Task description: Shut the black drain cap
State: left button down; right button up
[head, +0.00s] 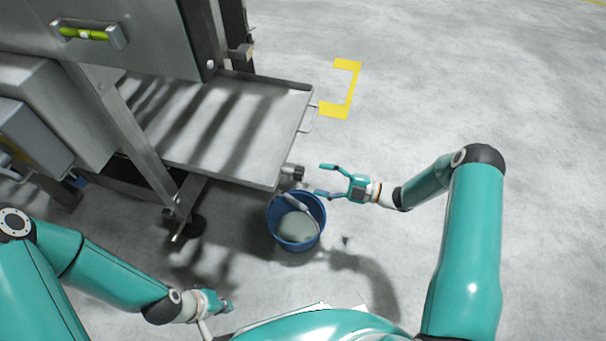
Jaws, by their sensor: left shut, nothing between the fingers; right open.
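The black drain cap (298,173) sits on a short outlet at the front right corner of the steel tray (215,130). It is small in the head view, and I cannot tell how far it is turned. My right gripper (319,180) is open and empty, its two fingers pointing left toward the cap with a small gap between. My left gripper (228,305) is shut and empty, low in the picture and well away from the cap.
A blue bucket (271,222) stands on the floor just below the outlet, with grey-green liquid and a pale streak inside. A metal handle (308,118) juts from the tray's right edge. A yellow floor marking (350,88) lies beyond. The floor to the right is clear.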

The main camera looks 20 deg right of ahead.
aim_at(303, 175)
jog(key=b+x, duration=0.1)
jog(key=x, duration=0.6)
